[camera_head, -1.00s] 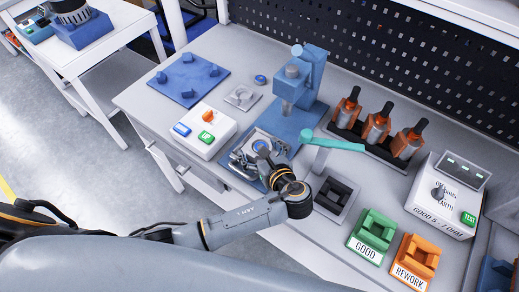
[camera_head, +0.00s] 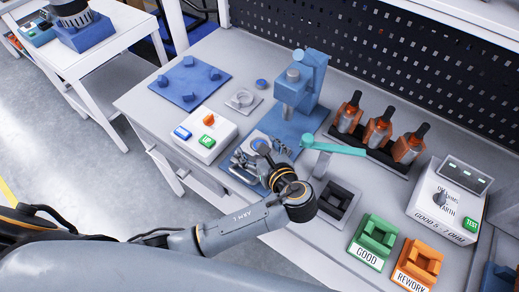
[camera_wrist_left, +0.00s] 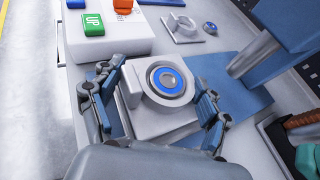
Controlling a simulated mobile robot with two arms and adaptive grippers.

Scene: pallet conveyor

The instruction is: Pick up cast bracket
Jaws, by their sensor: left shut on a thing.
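The cast bracket (camera_wrist_left: 148,119) is a pale grey block with a round boss and a blue-ringed bush on top. My left gripper (camera_wrist_left: 160,95) is shut on it, with one finger at each side, in the left wrist view. I cannot tell whether the bracket touches the base. My right gripper is not in view.
A white button box (camera_head: 207,128) stands left of the press. A teal lever (camera_head: 335,147), a dark nest (camera_head: 337,198), a green GOOD nest (camera_head: 374,240) and an orange REWORK nest (camera_head: 418,262) are on the right. Orange-and-black bottles (camera_head: 377,131) stand behind.

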